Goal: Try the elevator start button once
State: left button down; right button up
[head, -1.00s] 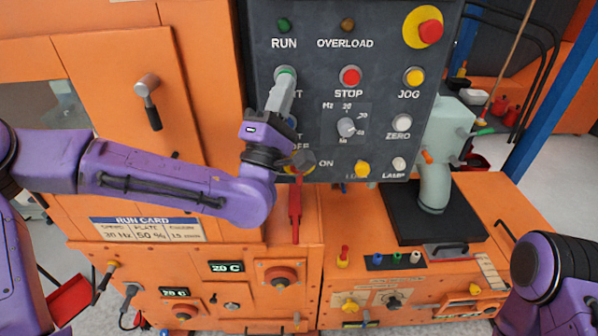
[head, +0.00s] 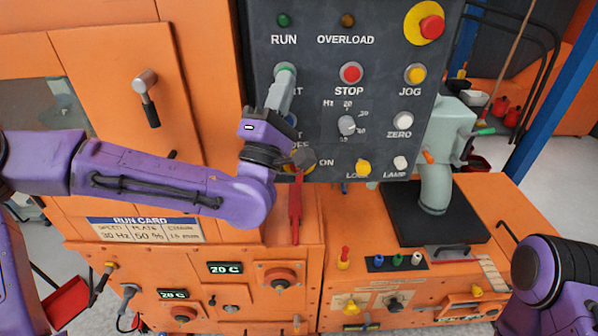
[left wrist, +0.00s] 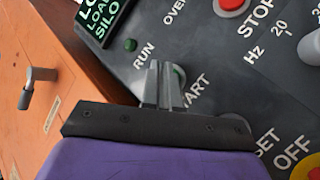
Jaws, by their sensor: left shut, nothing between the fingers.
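The green start button (head: 287,68) is on the dark control panel (head: 322,70), below the RUN lamp (head: 283,20). My left gripper (head: 284,80) is shut and empty, with its fingertips at the button, covering its lower part and some of the START label. In the left wrist view, the shut fingers (left wrist: 165,70) stand in front of the panel, and a sliver of the green button (left wrist: 180,73) shows beside the tips. I cannot tell whether they touch it or whether it is pressed in. The RUN lamp looks dull green. My right gripper is out of view.
The red STOP button (head: 351,73) is just right of the start button, with the yellow JOG button (head: 415,73) beyond. A red emergency button (head: 430,27) is at upper right. A door handle (head: 147,95) sticks out left of the panel. A red lever (head: 296,205) hangs below.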

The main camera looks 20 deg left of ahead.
pick_arm(q)
jog(key=s, duration=0.1)
jog(key=s+d+b, duration=0.1)
jog(key=s, duration=0.1)
jog(key=s+b, duration=0.1)
jog(key=s, duration=0.1)
jog(key=shift+s+d, duration=0.2)
jog(key=shift+d, duration=0.1)
jog(key=shift+a, duration=0.1)
